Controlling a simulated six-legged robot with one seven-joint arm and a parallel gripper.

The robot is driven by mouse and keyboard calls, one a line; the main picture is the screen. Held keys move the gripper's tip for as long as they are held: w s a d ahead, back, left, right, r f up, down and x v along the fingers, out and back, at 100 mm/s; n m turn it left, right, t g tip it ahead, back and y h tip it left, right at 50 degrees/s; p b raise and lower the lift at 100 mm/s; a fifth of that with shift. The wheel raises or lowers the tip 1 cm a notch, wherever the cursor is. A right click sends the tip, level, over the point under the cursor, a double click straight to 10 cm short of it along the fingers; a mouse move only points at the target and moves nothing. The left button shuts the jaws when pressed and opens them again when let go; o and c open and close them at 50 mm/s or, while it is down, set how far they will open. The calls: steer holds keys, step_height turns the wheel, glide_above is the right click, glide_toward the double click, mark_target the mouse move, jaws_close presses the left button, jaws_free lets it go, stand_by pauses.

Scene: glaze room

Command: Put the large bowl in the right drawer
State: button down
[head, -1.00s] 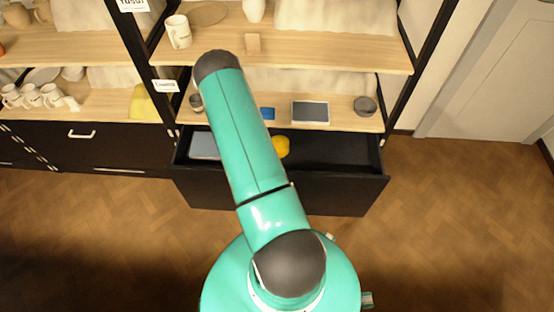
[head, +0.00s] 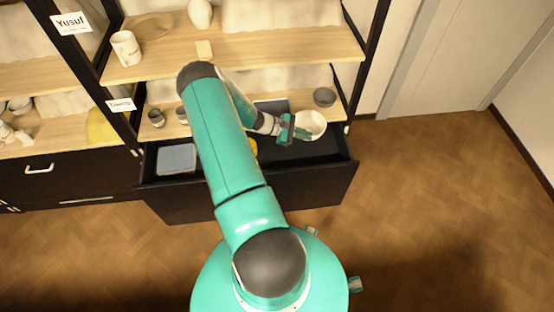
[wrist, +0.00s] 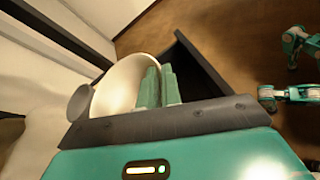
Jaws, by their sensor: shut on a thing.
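The large bowl (head: 312,122) is white and hangs over the right part of the open right drawer (head: 250,188) in the head view. My gripper (head: 299,133) is shut on the bowl's near left rim. In the wrist view the bowl (wrist: 118,84) shows tilted, with the two green fingers (wrist: 158,88) at its rim and a dark drawer wall (wrist: 198,62) beyond. The drawer is pulled out under the shelves. Its middle is partly hidden by my arm. I cannot tell whether the bowl touches the drawer floor.
In the drawer, a grey-blue tray (head: 176,158) lies at left and a yellow object (head: 253,147) near the middle. The lower shelf above holds a small grey bowl (head: 324,97), a dark tray (head: 272,107) and a grey cup (head: 156,118). The drawer's right end looks clear.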

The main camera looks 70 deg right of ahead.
step_height(320, 180, down, 18)
steer(key=shift+r, duration=0.15)
steer(key=c, duration=1.6)
jaws_free()
steer(key=shift+o, duration=0.2)
steer(key=v, duration=1.2)
